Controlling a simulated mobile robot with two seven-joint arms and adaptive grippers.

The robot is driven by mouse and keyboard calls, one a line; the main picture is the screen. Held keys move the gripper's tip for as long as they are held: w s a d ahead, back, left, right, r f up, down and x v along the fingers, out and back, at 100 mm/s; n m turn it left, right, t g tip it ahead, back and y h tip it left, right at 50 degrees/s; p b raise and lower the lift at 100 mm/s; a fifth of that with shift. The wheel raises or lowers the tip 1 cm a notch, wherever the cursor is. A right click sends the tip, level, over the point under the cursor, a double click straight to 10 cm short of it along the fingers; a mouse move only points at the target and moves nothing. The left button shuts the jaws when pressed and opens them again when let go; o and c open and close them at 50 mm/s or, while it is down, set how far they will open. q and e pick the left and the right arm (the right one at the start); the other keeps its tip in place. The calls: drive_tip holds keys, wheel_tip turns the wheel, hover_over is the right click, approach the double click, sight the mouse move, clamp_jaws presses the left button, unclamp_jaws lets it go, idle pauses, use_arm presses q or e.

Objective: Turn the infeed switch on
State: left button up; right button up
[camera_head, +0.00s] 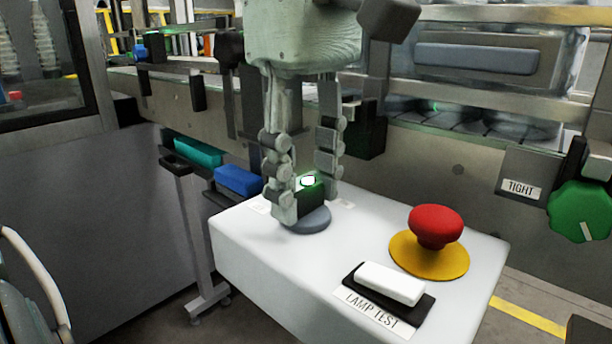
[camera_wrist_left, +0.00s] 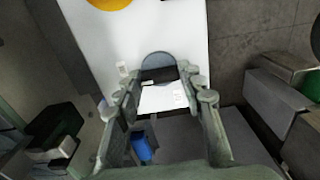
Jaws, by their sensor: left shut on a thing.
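The switch is a dark knob (camera_head: 312,197) with a green-lit top, standing on a grey round base (camera_head: 312,223) on a white control box (camera_head: 265,262). I take it as the infeed switch; its small side labels are unreadable. My left gripper (camera_head: 305,195) comes down from above with a finger on each side of the knob and is shut on it. The fingers hide part of the knob. The left wrist view shows the grey base (camera_wrist_left: 158,62) between the fingertips of the gripper (camera_wrist_left: 163,88). My right gripper is not in view.
On the same box are a red mushroom button (camera_head: 436,225) on a yellow disc and a white LAMP TEST rocker (camera_head: 389,284). A green knob (camera_head: 583,212) beside a TIGHT label stands at the right. Blue (camera_head: 238,181) and teal (camera_head: 198,152) bins are behind left.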

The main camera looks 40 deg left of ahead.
sight(307, 190)
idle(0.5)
use_arm(q)
drive_tip(key=o, duration=1.2)
drive_tip(key=shift+c, duration=0.2)
drive_tip(key=shift+r, duration=0.1)
wheel_tip(307, 190, up, 12)
